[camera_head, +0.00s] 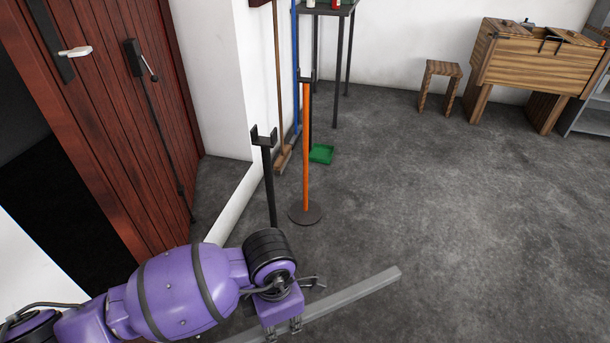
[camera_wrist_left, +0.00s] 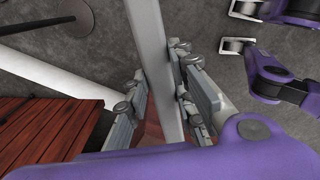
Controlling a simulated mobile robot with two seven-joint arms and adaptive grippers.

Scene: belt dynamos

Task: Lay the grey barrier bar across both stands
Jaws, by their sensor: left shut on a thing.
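The grey barrier bar (camera_head: 350,294) slants across the lower part of the head view, above the floor. My left gripper (camera_head: 284,327) is shut on it; in the left wrist view its fingers (camera_wrist_left: 158,95) sit on both sides of the bar (camera_wrist_left: 150,35). A black stand (camera_head: 268,180) with a forked top rises just beyond my left arm, which hides its foot. An orange stand (camera_head: 306,150) with a dark round base stands a little farther back. The bar is apart from both tops.
A red wooden door (camera_head: 115,110) and white wall are on the left. A broom (camera_head: 280,100), a green dustpan (camera_head: 321,154) and a dark table (camera_head: 335,8) are behind the stands. The floor at right is clear.

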